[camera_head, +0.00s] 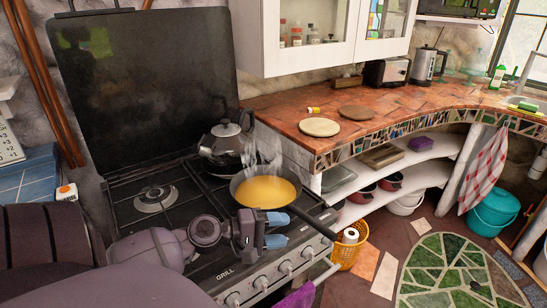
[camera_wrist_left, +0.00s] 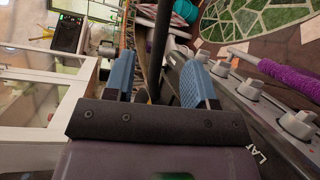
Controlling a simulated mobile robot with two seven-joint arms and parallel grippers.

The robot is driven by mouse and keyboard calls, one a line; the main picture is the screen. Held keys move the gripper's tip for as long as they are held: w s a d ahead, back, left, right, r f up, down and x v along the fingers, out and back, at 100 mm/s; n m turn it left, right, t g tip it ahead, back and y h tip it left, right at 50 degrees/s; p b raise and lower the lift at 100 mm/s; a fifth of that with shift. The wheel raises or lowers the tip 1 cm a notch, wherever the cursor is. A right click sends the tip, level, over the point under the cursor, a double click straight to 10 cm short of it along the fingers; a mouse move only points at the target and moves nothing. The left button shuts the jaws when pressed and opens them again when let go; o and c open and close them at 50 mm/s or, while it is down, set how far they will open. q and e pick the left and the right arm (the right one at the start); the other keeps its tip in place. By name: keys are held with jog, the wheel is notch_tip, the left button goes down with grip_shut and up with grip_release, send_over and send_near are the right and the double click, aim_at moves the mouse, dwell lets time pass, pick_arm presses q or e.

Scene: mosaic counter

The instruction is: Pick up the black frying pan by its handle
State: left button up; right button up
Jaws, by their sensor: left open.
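The black frying pan (camera_head: 238,187) sits on the front right of the stove, holding a steaming yellow filling. Its dark handle (camera_head: 316,225) points toward the front right, over the stove's front edge. My left gripper (camera_head: 277,228) is open, left of the handle and just in front of the pan, with its blue fingers pointing right toward the handle. In the left wrist view, a dark bar that looks like the handle (camera_wrist_left: 160,35) shows in the gap between the open fingers (camera_wrist_left: 158,82). I cannot tell whether the fingers straddle it. My right gripper is out of view.
A dark kettle (camera_head: 224,145) stands on the burner behind the pan. Stove knobs (camera_head: 286,267) line the front below my gripper. The mosaic counter (camera_head: 400,115) on the right holds two round boards. A yellow basket (camera_head: 346,252) stands on the floor near the handle's end.

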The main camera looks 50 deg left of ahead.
aim_at(317, 227)
pick_arm(q)
jog(key=x, duration=0.4)
jog(key=shift+w+r+p, duration=0.1)
jog(key=shift+w+p, duration=0.05)
jog(key=shift+p, duration=0.25)
jog(key=shift+p+x, duration=0.6)
jog(key=shift+x, duration=2.1)
jog(key=shift+w+d+f, duration=0.35)
jog(key=shift+c, duration=0.3)
grip_shut()
jog(key=shift+r, duration=0.15)
